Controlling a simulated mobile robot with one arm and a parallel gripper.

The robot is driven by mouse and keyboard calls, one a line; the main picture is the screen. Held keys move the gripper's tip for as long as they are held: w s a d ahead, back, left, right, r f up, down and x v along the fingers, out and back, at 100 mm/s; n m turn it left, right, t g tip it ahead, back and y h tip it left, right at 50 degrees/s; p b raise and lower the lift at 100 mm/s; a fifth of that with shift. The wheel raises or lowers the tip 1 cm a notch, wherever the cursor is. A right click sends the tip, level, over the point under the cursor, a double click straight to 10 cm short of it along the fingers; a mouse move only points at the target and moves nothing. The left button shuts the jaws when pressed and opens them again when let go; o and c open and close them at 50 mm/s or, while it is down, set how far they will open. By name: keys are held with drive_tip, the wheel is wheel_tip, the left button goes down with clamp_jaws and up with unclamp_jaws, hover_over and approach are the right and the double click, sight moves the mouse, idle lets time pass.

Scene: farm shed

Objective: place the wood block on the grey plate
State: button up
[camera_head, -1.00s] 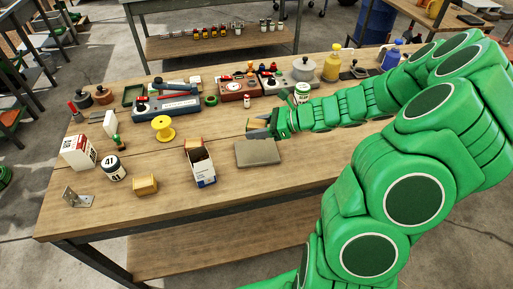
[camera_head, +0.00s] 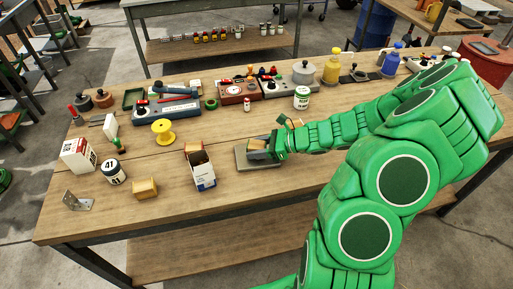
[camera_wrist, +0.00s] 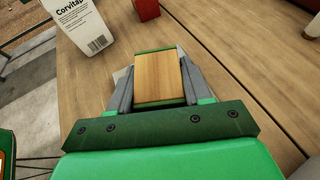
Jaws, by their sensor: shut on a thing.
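My gripper (camera_head: 260,149) is shut on the wood block (camera_wrist: 158,77), which sits between its two grey fingers in the wrist view. In the head view, the gripper is over the grey plate (camera_head: 241,160), and the block shows only as a small tan patch between the fingers. The plate lies flat on the bench, partly hidden by the gripper. A small grey part of it seems to show beside the left finger in the wrist view. I cannot tell whether the block touches the plate.
A white carton (camera_head: 203,175) stands just left of the plate. A yellow spool (camera_head: 163,132), a tan block-like item (camera_head: 144,188) and a white jar (camera_head: 113,171) are further left. A white-green jar (camera_head: 302,97) stands behind my arm. The bench (camera_head: 240,190) is clear in front of the plate.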

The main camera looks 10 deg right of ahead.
drive_tip(key=shift+f, duration=0.15)
drive_tip(key=o, duration=1.1)
drive_tip(key=shift+c, duration=0.2)
drive_tip(key=shift+r, duration=0.2)
drive_tip(key=v, duration=1.1)
drive_tip(key=shift+d+r, duration=0.25)
drive_tip(key=shift+d, duration=0.05)
drive_tip(key=s+a+r+n+g+h, duration=0.4)
drive_tip(key=s+a+r+n+g, duration=0.4)
drive_tip(key=s+a+n, duration=0.55)
drive_tip(key=s+d+r+n+h, duration=0.1)
drive_tip(key=s+r+n+h, duration=0.2)
drive_tip(key=s, duration=0.5)
drive_tip(key=s+d+r+n+h, duration=0.2)
drive_tip(key=s+r+n+h, duration=0.2)
drive_tip(key=s, duration=0.4)
drive_tip(key=shift+d+r+n+t+h, duration=0.3)
drive_tip(key=shift+n+t+h, duration=0.1)
drive_tip(key=shift+n+h, duration=0.55)
